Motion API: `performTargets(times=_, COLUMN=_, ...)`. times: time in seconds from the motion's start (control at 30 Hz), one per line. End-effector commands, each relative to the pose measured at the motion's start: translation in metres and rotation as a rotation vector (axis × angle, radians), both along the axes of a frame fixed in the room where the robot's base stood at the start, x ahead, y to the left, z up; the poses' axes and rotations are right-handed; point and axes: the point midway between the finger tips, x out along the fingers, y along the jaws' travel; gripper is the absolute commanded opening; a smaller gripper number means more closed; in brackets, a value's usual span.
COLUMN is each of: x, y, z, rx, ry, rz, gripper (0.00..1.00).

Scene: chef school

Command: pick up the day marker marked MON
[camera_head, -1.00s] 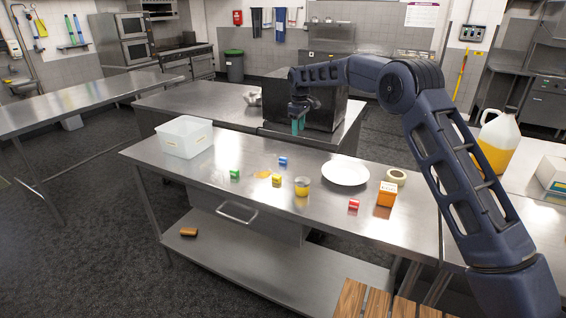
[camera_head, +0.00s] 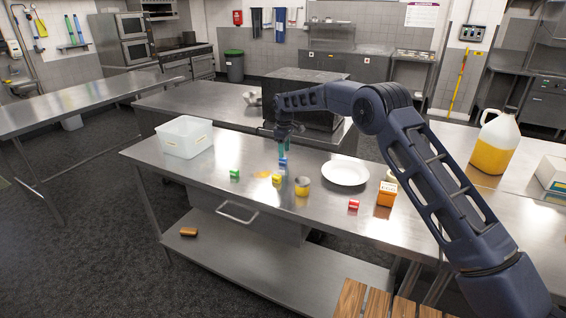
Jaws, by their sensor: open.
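Several small coloured day markers sit on the steel table (camera_head: 215,203): green (camera_head: 235,174), blue (camera_head: 283,162), yellow (camera_head: 277,180) and red (camera_head: 353,205). Their lettering is too small to read, so I cannot tell which is marked MON. My gripper (camera_head: 282,152) points down with its teal fingers right above or around the blue marker, partly covering it. It is open. I cannot tell whether the fingers touch the marker.
An orange box (camera_head: 386,195) and a partly hidden tape roll (camera_head: 391,175) are farther right. A clear bin (camera_head: 184,140) is at the left end. A dark box (camera_head: 320,110) stands behind.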

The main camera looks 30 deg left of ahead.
Motion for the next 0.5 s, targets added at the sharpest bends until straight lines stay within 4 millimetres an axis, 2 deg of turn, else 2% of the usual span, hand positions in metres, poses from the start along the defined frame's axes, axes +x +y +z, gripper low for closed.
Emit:
performTargets(times=0.3, x=-0.001, y=0.001, z=-0.040, rx=-0.002, ry=0.001, rz=0.001, gripper=0.49)
performTargets(times=0.5, x=-0.001, y=0.001, z=-0.047, rx=-0.001, ry=0.000, rz=0.001, gripper=0.49)
